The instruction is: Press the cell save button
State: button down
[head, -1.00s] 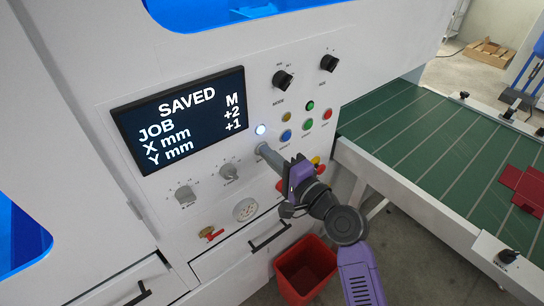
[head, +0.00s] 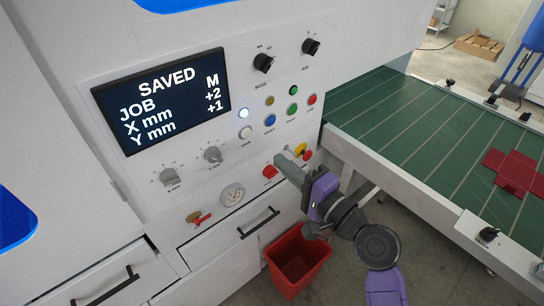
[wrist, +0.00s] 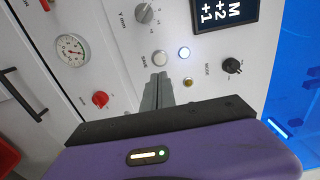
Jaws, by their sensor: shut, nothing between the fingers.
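The cell save button is a pale round button (head: 245,132) on the white control panel, below a lit white lamp (head: 243,113). In the wrist view the save button (wrist: 160,58) shows uncovered, just beyond the fingertips, with a small label beside it. My gripper (head: 280,160) is shut and empty, its grey fingers pointing at the panel, below and right of the button and apart from it. The fingers also show in the wrist view (wrist: 158,78). The screen (head: 165,102) reads SAVED, JOB M, X mm +2, Y mm +1.
Yellow, blue, green and red buttons sit right of the save button. A red knob (head: 270,171), a gauge (head: 232,195) and grey dials are lower on the panel. A red bin (head: 297,262) stands below. A green conveyor (head: 400,130) with a red piece is at right.

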jog(key=shift+v, duration=1.2)
jog(key=s+d+f+n+t+h, duration=0.2)
jog(key=s+d+n+t+h, duration=0.1)
jog(key=s+d+h, duration=0.6)
jog(key=s+d+f+n+g, duration=0.1)
jog(key=s+n, duration=0.1)
jog(key=s, duration=0.7)
jog(key=s+f+n+g, duration=0.1)
jog(key=s+f+n, duration=0.1)
jog(key=s, duration=0.8)
jog(key=s+d+f+n+g+h, duration=0.1)
jog(key=s+n, duration=0.3)
jog(key=s, duration=0.6)
jog(key=shift+s+d+f, duration=0.25)
jog(key=shift+d+f, duration=0.15)
jog(key=shift+f, duration=0.05)
